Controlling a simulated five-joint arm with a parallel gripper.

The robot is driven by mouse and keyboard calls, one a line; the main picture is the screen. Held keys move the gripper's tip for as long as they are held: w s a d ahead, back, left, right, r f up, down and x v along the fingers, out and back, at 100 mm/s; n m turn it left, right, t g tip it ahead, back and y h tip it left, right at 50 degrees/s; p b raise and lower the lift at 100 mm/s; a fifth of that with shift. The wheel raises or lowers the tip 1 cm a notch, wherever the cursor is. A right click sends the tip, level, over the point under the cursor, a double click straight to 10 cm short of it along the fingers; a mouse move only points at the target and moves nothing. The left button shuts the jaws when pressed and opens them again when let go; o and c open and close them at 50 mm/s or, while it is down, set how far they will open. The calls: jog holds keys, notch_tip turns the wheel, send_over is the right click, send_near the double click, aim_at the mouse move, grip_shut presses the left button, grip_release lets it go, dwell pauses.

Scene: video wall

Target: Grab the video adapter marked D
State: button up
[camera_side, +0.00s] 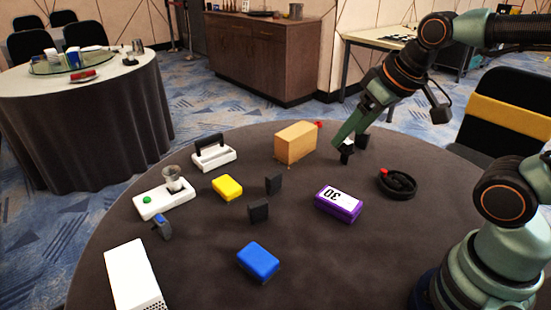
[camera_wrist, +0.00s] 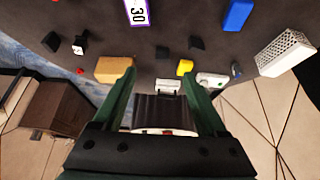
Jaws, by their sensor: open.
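Several small dark upright blocks that look like adapters stand on the round table; no letter D is readable on any of them. One with a white face (camera_side: 347,157) stands below my gripper (camera_side: 342,137) in the side view, and it also shows in the wrist view (camera_wrist: 80,46). Two plain dark ones (camera_side: 273,184) (camera_side: 258,210) stand mid-table. One with a blue top (camera_side: 164,228) stands at the left. In the wrist view my gripper's fingers (camera_wrist: 158,74) are spread, with nothing held between them.
A tan box (camera_side: 295,143) with a red part stands close left of my gripper. A purple block (camera_side: 338,204), yellow block (camera_side: 227,187), blue block (camera_side: 258,261), black round dish (camera_side: 397,190), white devices (camera_side: 213,156) and white box (camera_side: 133,275) surround bare table.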

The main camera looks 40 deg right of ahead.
jog(key=w+a+f+t+y, duration=0.1)
jog(key=w+a+f, duration=0.1)
jog(key=w+a, duration=0.55)
jog(key=n+t+y, duration=0.3)
jog(key=y, duration=0.1)
send_near(154, 221)
jog(key=shift+m, duration=0.3)
jog(key=shift+d+f+x, duration=0.1)
jog(key=shift+d+x, duration=0.1)
jog(key=shift+x, duration=1.9)
jog(key=shift+d+f+x, duration=0.1)
jog(key=shift+d+x, duration=0.15)
jog(key=shift+x, duration=1.85)
jog(key=shift+d+f+x, duration=0.1)
jog(key=shift+d+x, duration=0.1)
jog(key=shift+x, duration=1.85)
jog(key=shift+w, duration=0.15)
jog(key=shift+c, duration=0.3)
grip_shut()
